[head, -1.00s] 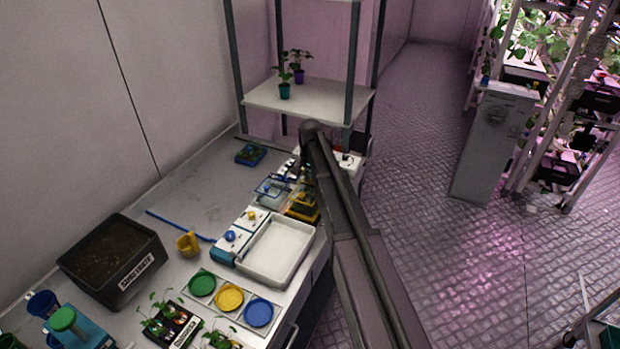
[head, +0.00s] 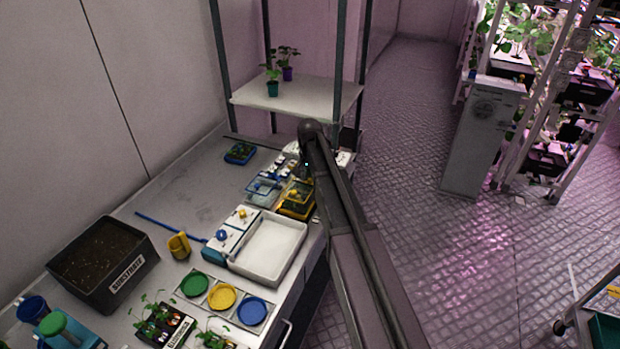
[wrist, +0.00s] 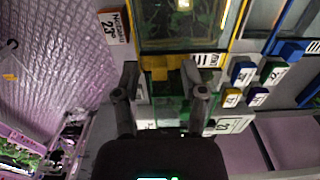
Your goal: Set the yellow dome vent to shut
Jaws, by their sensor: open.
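The yellow dome (head: 297,199), a clear box with a yellow rim, stands on the bench, partly covered by my arm. In the wrist view its yellow-edged clear cover (wrist: 185,44) fills the top middle. A yellow and green patch shows between the fingertips; contact cannot be told. In the head view the gripper is hidden by my arm.
A blue-rimmed dome (head: 263,190) stands left of the yellow one. Small coloured blocks with labels (wrist: 243,72) lie right of my gripper. A shelf (head: 300,96) rises behind.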

